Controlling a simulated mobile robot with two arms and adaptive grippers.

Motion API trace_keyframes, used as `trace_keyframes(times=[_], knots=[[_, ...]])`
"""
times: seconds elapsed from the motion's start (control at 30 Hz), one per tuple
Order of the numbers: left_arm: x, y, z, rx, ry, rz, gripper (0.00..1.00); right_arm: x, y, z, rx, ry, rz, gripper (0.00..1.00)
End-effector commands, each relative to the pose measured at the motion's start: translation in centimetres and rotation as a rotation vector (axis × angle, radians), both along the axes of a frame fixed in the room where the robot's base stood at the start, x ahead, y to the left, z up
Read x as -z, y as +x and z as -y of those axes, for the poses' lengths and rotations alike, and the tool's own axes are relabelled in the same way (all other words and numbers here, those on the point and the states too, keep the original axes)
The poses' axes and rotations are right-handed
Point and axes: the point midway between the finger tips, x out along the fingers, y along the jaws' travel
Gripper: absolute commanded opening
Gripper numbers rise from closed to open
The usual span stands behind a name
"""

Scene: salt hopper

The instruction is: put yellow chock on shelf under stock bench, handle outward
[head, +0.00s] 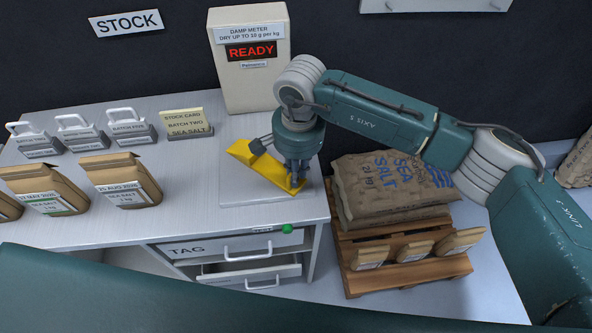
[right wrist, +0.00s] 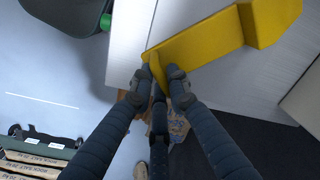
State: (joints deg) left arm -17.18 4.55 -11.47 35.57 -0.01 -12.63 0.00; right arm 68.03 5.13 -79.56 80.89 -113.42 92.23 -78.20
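The yellow chock (head: 240,151) lies on top of the stock bench (head: 232,212), near its right end and in front of the damp meter. In the right wrist view the chock (right wrist: 200,43) shows a long flat body, a raised block at the far end and a thin upright fin at the near end. My right gripper (head: 293,178) points down at the chock's near end. In the right wrist view its fingertips (right wrist: 160,78) are closed on the thin fin from both sides. My left gripper is not in view. The shelf under the bench cannot be made out.
The damp meter (head: 252,62) reads READY. Under the bench are drawers (head: 226,249), the lower one slightly open. A pallet (head: 405,275) with salt sacks (head: 390,190) stands right.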

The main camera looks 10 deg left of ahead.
Motion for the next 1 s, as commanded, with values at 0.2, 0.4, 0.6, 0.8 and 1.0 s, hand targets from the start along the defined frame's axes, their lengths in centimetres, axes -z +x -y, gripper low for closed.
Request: trace_keyframes(times=[0.2, 0.4, 0.6, 0.8, 1.0], knots=[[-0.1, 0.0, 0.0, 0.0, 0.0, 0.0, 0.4, -0.1, 0.0, 0.0, 0.0, 0.001, 0.0, 0.33], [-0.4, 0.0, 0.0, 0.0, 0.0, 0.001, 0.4, -0.3, 0.0, 0.0, 0.001, 0.001, 0.0, 0.33], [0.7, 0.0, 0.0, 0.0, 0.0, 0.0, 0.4, -2.7, 0.1, 0.0, -0.001, 0.002, 0.006, 0.33], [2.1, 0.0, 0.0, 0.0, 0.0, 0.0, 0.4, -7.1, 0.0, 0.2, 0.0, 0.002, 0.006, 0.33], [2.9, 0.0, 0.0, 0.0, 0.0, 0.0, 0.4, -10.7, -0.1, 0.3, 0.001, 0.001, 0.004, 0.33]])
